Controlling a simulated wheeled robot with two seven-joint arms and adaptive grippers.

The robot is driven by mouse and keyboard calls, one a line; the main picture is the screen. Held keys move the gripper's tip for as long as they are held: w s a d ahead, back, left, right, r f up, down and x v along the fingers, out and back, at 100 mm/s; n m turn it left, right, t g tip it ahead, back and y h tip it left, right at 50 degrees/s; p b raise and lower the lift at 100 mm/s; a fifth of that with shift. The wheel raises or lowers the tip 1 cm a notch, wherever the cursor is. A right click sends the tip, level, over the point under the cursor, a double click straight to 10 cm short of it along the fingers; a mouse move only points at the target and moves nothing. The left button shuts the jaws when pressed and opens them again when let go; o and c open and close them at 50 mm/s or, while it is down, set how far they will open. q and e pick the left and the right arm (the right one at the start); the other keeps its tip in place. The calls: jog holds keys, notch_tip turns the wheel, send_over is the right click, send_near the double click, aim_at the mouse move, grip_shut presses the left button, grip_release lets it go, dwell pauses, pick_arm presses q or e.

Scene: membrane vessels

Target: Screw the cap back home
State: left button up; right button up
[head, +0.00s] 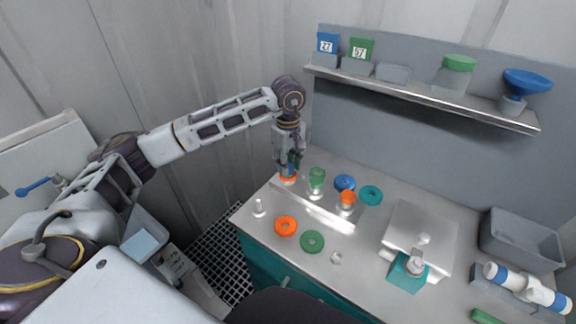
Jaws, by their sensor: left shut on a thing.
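My left gripper (290,166) points down at the back left of the bench. It is shut on a small blue piece, mostly hidden by the fingers, which I take to be a cap. Directly under it is an orange part (288,179), perhaps a vessel's collar; I cannot tell whether the two touch. A green vessel (316,178) and an orange-topped vessel (347,198) stand to its right. A round blue piece (345,182) and a teal ring (370,195) lie behind them. An orange ring (286,226) and a green ring (312,242) lie in front. My right gripper is out of view.
A shelf (430,96) with containers hangs above.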

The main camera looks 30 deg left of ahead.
pick_arm(q)
jog(key=shift+m+b, duration=0.7)
jog(key=shift+m, duration=1.4)
jog(key=shift+m+b, duration=0.55)
jog(key=shift+m, duration=0.25)
jog(key=shift+f+m+b, duration=0.1)
jog(key=shift+m+b, duration=0.3)
jog(key=shift+m, duration=0.8)
jog(key=o, duration=1)
jog(key=shift+o, duration=1.2)
jog(key=shift+r+p, duration=1.2)
jog(key=shift+r, duration=1.15)
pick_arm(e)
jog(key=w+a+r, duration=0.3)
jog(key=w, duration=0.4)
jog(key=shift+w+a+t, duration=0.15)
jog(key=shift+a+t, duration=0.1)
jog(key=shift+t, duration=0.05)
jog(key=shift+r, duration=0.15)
